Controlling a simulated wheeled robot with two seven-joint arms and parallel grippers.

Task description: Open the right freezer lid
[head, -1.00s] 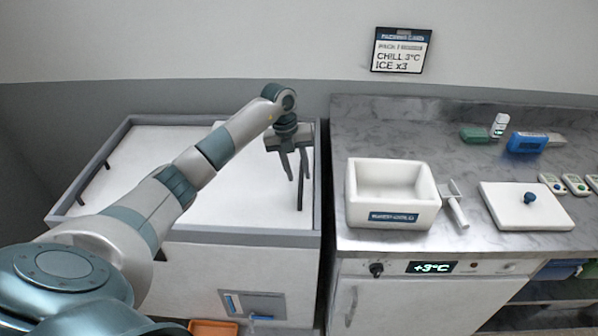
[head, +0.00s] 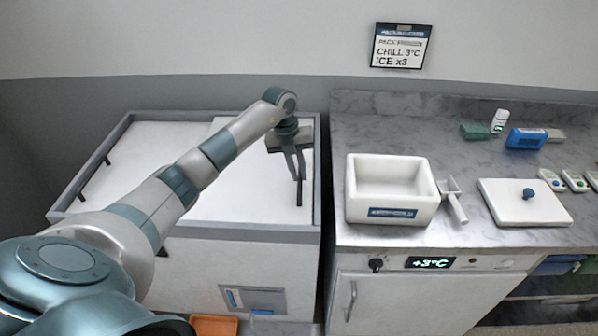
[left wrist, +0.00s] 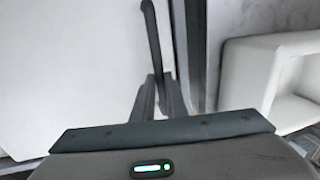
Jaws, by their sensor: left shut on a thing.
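The chest freezer has white lids in a grey frame (head: 180,236). The right freezer lid (head: 235,200) lies flat and looks closed, with a dark bar handle (head: 299,190) near its right edge. My left gripper (head: 297,177) is over that handle with its fingers shut on it. In the left wrist view the handle (left wrist: 152,35) runs up from between the fingertips (left wrist: 159,78). The left lid (head: 130,150) also lies closed, with its own dark handle (head: 85,189). My left arm hides part of both lids. My right gripper is not in view.
A grey counter (head: 400,120) stands just right of the freezer. An orange bin (head: 214,325) is on the floor in front.

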